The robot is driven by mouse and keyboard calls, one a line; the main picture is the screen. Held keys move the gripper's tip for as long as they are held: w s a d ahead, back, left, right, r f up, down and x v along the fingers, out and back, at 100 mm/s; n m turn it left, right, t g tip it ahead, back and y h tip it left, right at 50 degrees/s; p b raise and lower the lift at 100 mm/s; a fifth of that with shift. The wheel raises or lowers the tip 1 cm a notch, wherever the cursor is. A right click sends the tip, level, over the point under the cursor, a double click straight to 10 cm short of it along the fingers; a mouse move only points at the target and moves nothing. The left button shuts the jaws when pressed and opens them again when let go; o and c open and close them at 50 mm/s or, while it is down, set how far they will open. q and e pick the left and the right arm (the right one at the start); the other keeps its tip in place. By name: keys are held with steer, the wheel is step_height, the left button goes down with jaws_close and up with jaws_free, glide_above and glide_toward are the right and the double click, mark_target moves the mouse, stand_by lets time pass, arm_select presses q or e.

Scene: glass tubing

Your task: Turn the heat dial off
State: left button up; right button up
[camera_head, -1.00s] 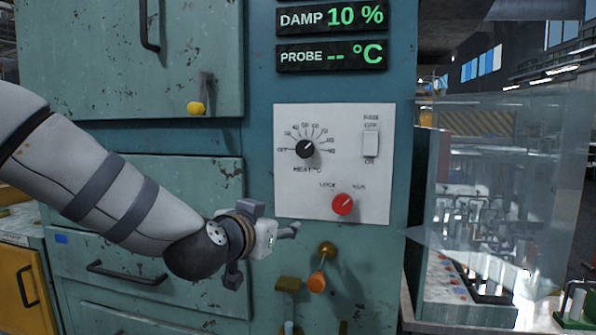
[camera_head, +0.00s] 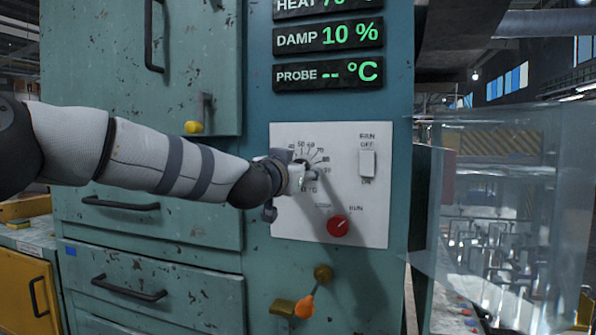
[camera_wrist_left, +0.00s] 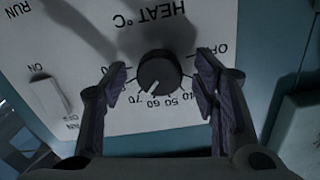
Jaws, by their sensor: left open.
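The heat dial (camera_wrist_left: 159,74) is a round black knob on the white control panel (camera_head: 362,225). In the left wrist view its white pointer mark faces the 60 to 70 side of the scale, away from OFF. My left gripper (camera_wrist_left: 161,69) is open, with one finger on each side of the dial and gaps showing between. I cannot tell how deep the fingers reach. In the head view my left gripper (camera_head: 313,174) is in front of the panel and hides most of the dial. My right gripper is not in view.
A red LOCK/RUN knob (camera_head: 338,226) is below the dial, and a white switch (camera_head: 367,163) is to its right. The display panels (camera_head: 328,75) are above. An orange-handled lever (camera_head: 305,305) is below the panel. A clear enclosure (camera_head: 500,200) stands at the right.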

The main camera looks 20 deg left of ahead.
arm_select(q)
steer(key=shift+s+r, duration=0.1)
steer(key=shift+r, duration=0.05)
steer(key=c, duration=1.2)
steer(key=shift+o, duration=0.2)
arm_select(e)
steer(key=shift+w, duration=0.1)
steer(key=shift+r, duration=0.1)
arm_select(q)
steer(key=shift+f+n+p, duration=0.2)
steer(key=shift+n+p, duration=0.25)
steer(key=shift+n, duration=13.35)
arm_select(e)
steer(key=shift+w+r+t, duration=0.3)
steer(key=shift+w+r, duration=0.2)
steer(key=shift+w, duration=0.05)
arm_select(q)
steer(key=shift+n, duration=0.3)
